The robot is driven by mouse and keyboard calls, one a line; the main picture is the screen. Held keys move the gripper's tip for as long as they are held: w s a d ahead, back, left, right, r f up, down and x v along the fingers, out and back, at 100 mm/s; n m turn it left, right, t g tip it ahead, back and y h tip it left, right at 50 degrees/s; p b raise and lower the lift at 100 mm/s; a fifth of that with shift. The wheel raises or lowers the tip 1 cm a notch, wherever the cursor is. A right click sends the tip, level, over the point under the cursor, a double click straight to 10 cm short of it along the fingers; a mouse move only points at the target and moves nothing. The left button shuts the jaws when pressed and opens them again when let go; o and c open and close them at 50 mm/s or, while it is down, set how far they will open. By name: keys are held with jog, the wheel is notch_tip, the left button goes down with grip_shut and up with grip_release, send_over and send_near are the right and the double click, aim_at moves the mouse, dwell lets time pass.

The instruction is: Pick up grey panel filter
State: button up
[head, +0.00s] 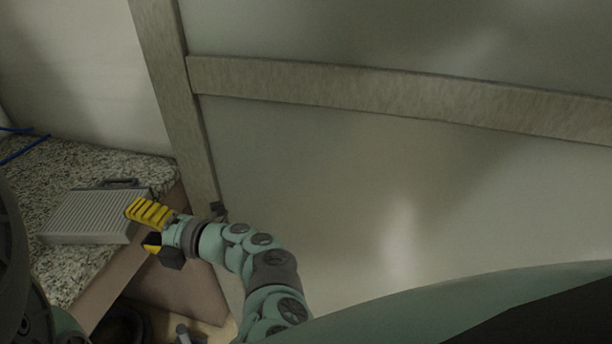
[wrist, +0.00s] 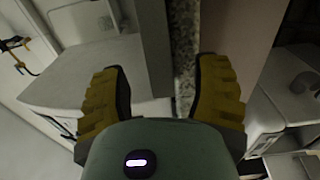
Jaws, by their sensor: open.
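The grey panel filter (head: 88,218) is a flat, ribbed slab with a dark handle at its back edge. It lies on the speckled granite counter (head: 60,170) at the left of the head view, near the counter's front edge. My gripper (head: 146,228) has yellow fingers and is at the right end of the filter, pointing left. The upper finger overlaps the filter's right end in the picture; I cannot tell whether it touches. In the wrist view my gripper (wrist: 160,88) has its fingers wide apart with nothing held. A grey strip (wrist: 154,55) shows between them; I cannot tell whether it is the filter.
Blue cables (head: 22,142) lie at the counter's far left. A large pale panel wall with a grey frame (head: 380,88) stands right of the counter. In the wrist view, white box-like units (wrist: 95,70) are at left, and a granite strip (wrist: 183,55) runs between the fingers.

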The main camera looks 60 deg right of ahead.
aim_at(135, 225)
jog(key=x, duration=0.3)
jog(key=shift+w+a, duration=0.1)
jog(key=shift+a, duration=0.1)
jog(key=shift+c, duration=0.2)
grip_shut()
dwell(0.3)
